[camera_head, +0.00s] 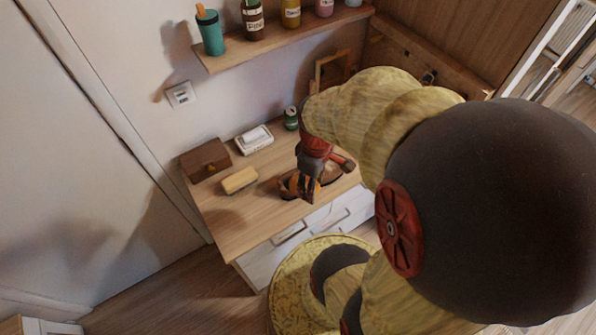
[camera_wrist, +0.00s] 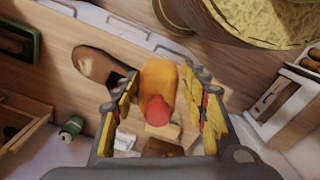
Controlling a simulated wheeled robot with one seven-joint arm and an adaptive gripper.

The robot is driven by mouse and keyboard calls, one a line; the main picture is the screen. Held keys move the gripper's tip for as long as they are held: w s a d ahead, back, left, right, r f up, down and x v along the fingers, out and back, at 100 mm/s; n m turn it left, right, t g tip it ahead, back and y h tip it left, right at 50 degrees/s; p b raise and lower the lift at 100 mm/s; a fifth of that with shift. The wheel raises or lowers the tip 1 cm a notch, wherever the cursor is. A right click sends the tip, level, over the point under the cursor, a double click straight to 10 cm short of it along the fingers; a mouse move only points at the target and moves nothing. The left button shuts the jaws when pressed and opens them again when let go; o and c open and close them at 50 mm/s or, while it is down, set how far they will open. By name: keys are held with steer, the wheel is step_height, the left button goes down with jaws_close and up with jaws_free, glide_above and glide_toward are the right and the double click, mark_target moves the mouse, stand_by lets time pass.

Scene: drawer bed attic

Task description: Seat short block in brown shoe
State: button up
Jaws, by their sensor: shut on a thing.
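The brown shoe (camera_head: 331,178) lies on the wooden cabinet top, partly hidden by my gripper in the head view. The wrist view shows the shoe (camera_wrist: 92,62) at upper left, its dark opening beside my left finger. My gripper (camera_head: 312,194) points down above the cabinet top near the shoe. In the wrist view my gripper (camera_wrist: 160,103) is shut on an orange block (camera_wrist: 158,78) with a rounded red end, which looks like the short block. The block covers part of the scene below. I cannot tell whether it touches the shoe.
A tan block (camera_head: 240,180), a brown box (camera_head: 205,159), a white box (camera_head: 254,139) and a green can (camera_head: 290,118) stand left of and behind my gripper. A shelf (camera_head: 280,42) with bottles hangs above. The cabinet's front left top is clear.

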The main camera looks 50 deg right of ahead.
steer(key=w+d+f+b, duration=0.1)
steer(key=w+d+f, duration=0.5)
steer(key=w+f, duration=0.5)
steer(key=shift+d+f, duration=0.15)
steer(key=shift+f, duration=0.55)
steer(key=shift+f, duration=0.15)
steer(key=o, duration=1.3)
steer(key=shift+o, duration=0.2)
